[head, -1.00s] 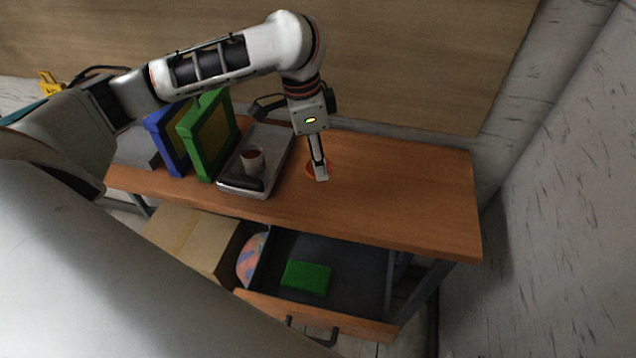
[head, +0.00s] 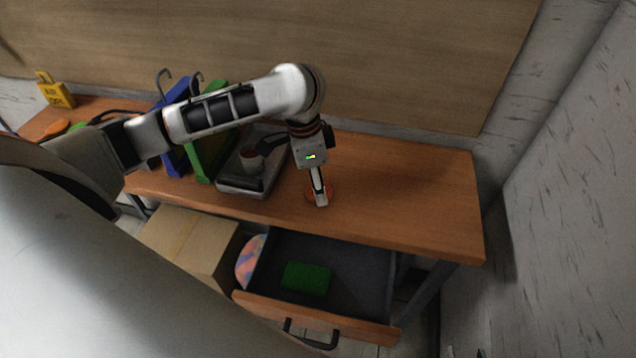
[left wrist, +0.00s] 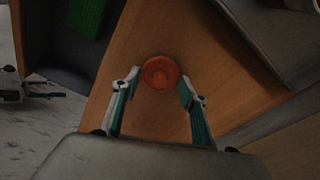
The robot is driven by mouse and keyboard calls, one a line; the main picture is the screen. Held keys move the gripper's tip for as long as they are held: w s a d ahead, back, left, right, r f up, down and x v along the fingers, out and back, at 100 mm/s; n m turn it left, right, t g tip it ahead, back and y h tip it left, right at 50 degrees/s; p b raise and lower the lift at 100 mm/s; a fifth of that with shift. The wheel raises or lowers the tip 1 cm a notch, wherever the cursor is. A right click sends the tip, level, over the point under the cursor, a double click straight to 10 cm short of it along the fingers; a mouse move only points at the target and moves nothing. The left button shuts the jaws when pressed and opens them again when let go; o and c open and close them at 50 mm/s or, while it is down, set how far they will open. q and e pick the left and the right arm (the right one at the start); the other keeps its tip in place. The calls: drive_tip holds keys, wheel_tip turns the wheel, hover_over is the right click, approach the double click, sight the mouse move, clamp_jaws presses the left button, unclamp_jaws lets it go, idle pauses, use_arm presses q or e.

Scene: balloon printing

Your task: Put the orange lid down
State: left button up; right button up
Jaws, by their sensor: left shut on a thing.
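The orange lid (head: 329,190) is a small round disc at the tabletop, right of the grey tray. In the left wrist view the lid (left wrist: 160,73) sits between the fingertips of my left gripper (left wrist: 160,88). My left gripper (head: 320,203) comes down from above in the head view and is shut on the lid. The fingers hide part of it, and I cannot tell whether the lid touches the wood. My right gripper (head: 466,352) barely shows at the bottom edge of the head view; its tips look apart and empty.
The wooden table (head: 420,200) is clear to the right of the lid. A grey tray (head: 240,190) with a cup, green and blue frames stand to the left. Below, an open drawer (head: 350,285) holds a green block (head: 306,279), beside a cardboard box (head: 185,240).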

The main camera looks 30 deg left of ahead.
sight(310, 192)
use_arm(q)
drive_tip(key=o, duration=0.7)
drive_tip(key=shift+f, duration=0.1)
use_arm(e)
drive_tip(key=shift+d+f, duration=0.15)
drive_tip(key=shift+d, duration=0.15)
use_arm(q)
drive_tip(key=r, duration=0.4)
drive_tip(key=a+r+p, duration=0.1)
drive_tip(key=r, duration=0.3)
drive_tip(key=s+r, duration=0.1)
drive_tip(key=r, duration=0.3)
drive_tip(key=shift+a, duration=0.25)
use_arm(e)
drive_tip(key=shift+s+d+f+g+h, duration=0.2)
drive_tip(key=shift+s+d+g+h, duration=0.1)
drive_tip(key=shift+s+d, duration=0.25)
drive_tip(key=shift+a, duration=0.1)
